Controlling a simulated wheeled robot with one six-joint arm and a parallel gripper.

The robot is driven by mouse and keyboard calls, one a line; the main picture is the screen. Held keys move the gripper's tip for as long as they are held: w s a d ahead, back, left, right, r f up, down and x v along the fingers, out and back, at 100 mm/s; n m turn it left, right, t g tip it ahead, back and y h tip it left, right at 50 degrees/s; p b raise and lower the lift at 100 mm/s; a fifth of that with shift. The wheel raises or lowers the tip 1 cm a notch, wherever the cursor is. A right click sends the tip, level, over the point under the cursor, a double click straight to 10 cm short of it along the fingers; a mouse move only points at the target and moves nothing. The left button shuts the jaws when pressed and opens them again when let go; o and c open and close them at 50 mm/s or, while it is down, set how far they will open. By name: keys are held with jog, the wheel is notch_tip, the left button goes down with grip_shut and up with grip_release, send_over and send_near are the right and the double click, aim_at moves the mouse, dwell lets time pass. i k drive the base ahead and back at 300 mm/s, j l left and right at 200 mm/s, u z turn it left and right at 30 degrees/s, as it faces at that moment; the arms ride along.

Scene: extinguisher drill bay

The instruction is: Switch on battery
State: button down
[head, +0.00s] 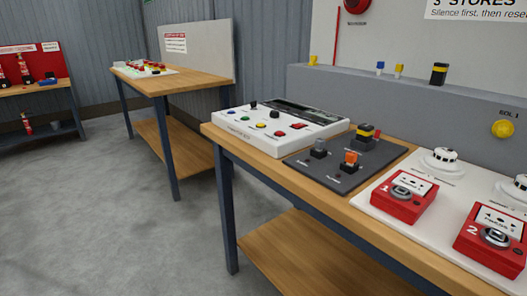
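No switch carries a label that I can read as battery. A dark grey plate (340,177) lies on the wooden bench. On it stand a grey-topped switch (319,148), an orange-topped switch (351,160) and a larger black and yellow one (364,136). A white control panel (235,116) with coloured buttons, black knobs, a red switch (298,126) and a dark display strip sits behind and left of the plate. The on or off positions are too small to tell. My gripper is not in view.
Red call points (404,198) (488,243) and white round detectors (440,161) sit on a white board at the right. A grey ledge (420,110) runs behind the bench. Another wooden bench (190,80) stands further back. Open floor (100,220) lies at the left.

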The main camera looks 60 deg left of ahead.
aim_at(377, 134)
jog(key=u, duration=1.6)
